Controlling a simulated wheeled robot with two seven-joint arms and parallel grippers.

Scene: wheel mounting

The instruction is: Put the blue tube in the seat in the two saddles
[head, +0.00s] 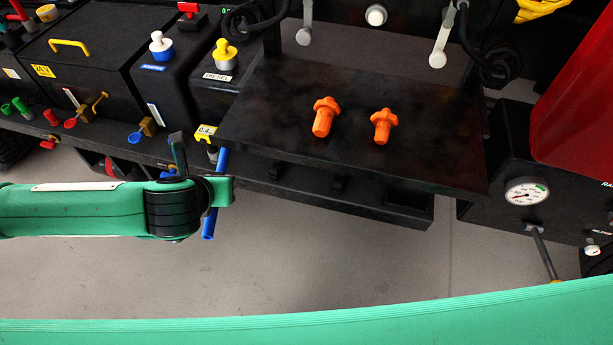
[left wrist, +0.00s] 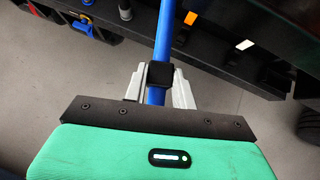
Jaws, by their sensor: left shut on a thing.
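The blue tube (head: 209,224) is held in my left gripper (head: 219,190), which is shut on it near its middle. In the head view the tube stands steeply, with its ends showing above and below the gripper, in front of the dark bench edge. In the left wrist view the tube (left wrist: 164,30) runs up the picture from between the fingers (left wrist: 158,84). Small dark bracket shapes (head: 337,184) show on the lower ledge under the black shelf. I cannot tell whether they are the two saddles. My right gripper is not in view.
Two orange fittings (head: 324,117) (head: 383,125) stand on the black shelf (head: 270,105). Left of it are dark boxes with coloured knobs and keys. A gauge (head: 527,193) and a red body (head: 580,110) are at right. The grey floor in front is clear.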

